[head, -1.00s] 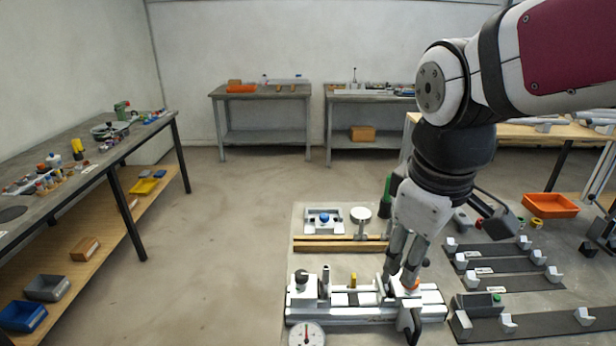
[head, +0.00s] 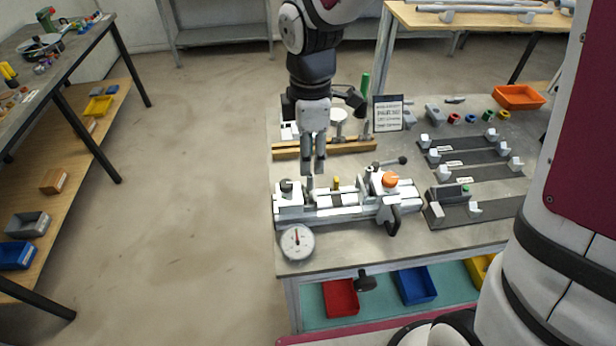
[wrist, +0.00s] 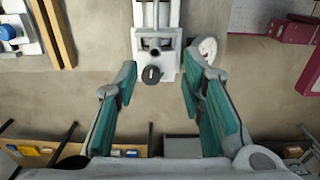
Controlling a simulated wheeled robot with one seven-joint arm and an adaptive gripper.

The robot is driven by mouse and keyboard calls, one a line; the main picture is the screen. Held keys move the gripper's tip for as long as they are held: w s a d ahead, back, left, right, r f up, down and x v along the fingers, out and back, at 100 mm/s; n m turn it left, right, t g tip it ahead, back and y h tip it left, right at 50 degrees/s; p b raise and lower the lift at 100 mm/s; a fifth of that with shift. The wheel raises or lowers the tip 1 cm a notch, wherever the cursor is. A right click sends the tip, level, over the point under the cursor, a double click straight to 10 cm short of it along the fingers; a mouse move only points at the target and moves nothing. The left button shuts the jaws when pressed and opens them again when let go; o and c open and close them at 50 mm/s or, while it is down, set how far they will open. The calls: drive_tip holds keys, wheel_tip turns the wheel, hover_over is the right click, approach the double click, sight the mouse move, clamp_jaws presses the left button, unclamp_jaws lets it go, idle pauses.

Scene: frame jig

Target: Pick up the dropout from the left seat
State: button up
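The white frame jig (head: 345,212) lies along the table. Its left seat (head: 287,200) is a white block with a black knob (head: 287,186); the knob also shows in the wrist view (wrist: 152,75). A small grey upright piece (head: 309,184), which looks like the dropout, stands at the left seat just under my fingertips; its shape is too small to make out. My gripper (head: 313,170) points down over the jig's left end. In the wrist view my gripper (wrist: 160,80) is open, its green-padded fingers apart with nothing held between them.
A dial gauge (head: 297,242) stands in front of the left seat. The jig's right end carries an orange knob (head: 390,179) and a black handle (head: 393,222). Wooden bars (head: 345,147) and a sign (head: 388,113) are behind. Dark strips with grey blocks (head: 470,172) lie to the right.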

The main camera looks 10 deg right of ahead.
sight(310, 188)
drive_tip(key=shift+w+f+p, duration=0.15)
drive_tip(key=shift+f, duration=1.7)
drive_tip(key=shift+w+f+p, duration=0.15)
drive_tip(key=shift+f, duration=1.65)
clamp_jaws()
